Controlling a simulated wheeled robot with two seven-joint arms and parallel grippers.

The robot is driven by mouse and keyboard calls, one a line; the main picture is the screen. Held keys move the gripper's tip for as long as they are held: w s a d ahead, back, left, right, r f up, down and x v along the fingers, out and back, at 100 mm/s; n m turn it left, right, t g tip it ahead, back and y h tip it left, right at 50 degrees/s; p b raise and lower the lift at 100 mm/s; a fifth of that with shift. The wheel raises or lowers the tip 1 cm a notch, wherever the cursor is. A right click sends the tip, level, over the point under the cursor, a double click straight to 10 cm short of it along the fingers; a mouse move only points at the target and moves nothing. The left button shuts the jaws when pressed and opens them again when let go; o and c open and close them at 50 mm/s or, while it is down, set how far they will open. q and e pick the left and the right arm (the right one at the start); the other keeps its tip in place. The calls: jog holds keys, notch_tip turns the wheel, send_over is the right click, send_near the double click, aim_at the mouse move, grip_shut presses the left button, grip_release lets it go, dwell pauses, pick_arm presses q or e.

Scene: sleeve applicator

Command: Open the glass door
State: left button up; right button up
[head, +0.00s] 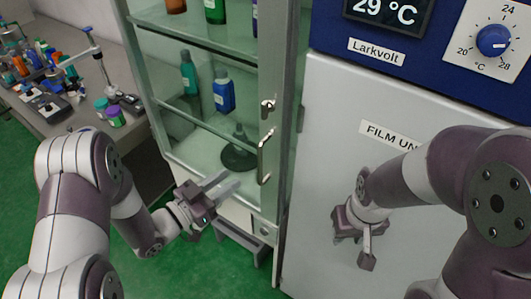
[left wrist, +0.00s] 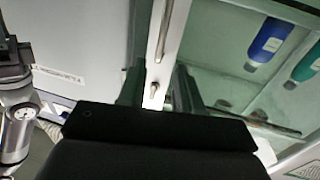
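The glass door (head: 205,130) of a pale metal-framed cabinet looks shut. Its upright metal bar handle (head: 265,158) is on the right frame, below a small lock with a key (head: 268,107). My left gripper (head: 228,184) is open and empty, in front of the door, left of and a little below the handle, its fingers pointing right. In the left wrist view the handle (left wrist: 163,30) runs down from the top edge, and the two dark fingers stand apart on either side of the door frame. My right gripper (head: 356,250) hangs open and empty before the white unit.
Bottles (head: 224,93) and a dark round-based stand (head: 239,152) are behind the glass. The white unit with a blue panel (head: 420,45) stands right of the cabinet. A cluttered bench (head: 75,115) is at left. Green floor shows below the cabinet.

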aim_at(260, 157)
pick_arm(q)
jog(key=p+x, duration=0.3)
jog(key=x, duration=0.8)
jog(key=shift+w+d+f, duration=0.1)
jog(key=shift+w+d, duration=0.1)
jog(key=shift+w, duration=0.1)
grip_shut()
